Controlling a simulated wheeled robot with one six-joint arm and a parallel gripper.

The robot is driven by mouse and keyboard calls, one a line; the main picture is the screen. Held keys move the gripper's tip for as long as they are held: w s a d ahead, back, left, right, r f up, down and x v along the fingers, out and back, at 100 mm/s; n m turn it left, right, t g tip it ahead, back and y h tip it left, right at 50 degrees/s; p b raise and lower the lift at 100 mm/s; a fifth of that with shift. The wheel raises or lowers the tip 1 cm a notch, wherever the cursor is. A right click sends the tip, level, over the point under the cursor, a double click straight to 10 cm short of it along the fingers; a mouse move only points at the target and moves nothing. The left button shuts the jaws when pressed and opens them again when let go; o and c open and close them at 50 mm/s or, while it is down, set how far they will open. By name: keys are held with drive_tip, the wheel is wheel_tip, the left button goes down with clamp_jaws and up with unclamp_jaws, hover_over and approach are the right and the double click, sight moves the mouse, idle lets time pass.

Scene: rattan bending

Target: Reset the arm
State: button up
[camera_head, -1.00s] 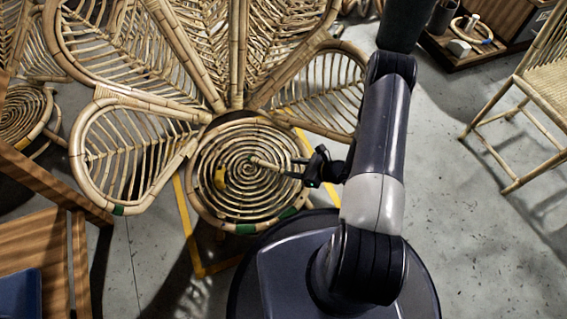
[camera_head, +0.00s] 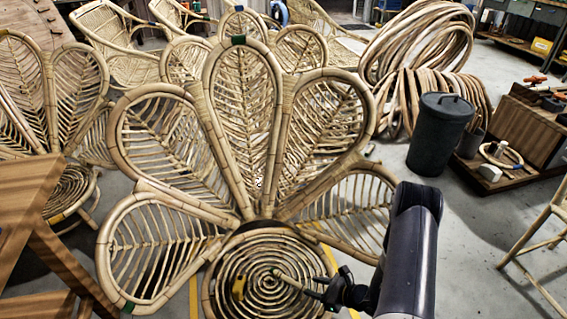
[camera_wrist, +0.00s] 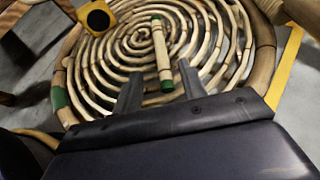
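My gripper (camera_head: 322,287) is over the right part of the round spiral rattan seat (camera_head: 225,262) of a petal-backed chair. In the wrist view its two dark fingers (camera_wrist: 158,84) are spread, with gaps beside a short pale stick (camera_wrist: 160,50) with green ends. The stick appears to rest on the spiral seat and shows in the head view (camera_head: 292,281), its near end by the fingers. I cannot tell whether a finger touches it. My arm reaches in from the lower right; its base is out of view.
A yellow block with a dark round face (camera_wrist: 97,19) is on the seat. The chair's tall petal back (camera_head: 243,45) rises behind. A wooden stand (camera_head: 25,235) is at left. A dark bin (camera_head: 438,135) and a low wooden shelf (camera_head: 515,178) are at right, with bare floor nearby.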

sight(293, 281)
drive_tip(key=b+x, duration=0.2)
drive_tip(key=x, duration=0.6)
drive_tip(key=shift+f+b, duration=0.15)
drive_tip(key=shift+b, duration=0.15)
drive_tip(key=shift+w+a, duration=0.15)
drive_tip(key=shift+r+p, duration=0.75)
drive_tip(key=shift+r, duration=0.7)
drive_tip(key=shift+f, duration=0.1)
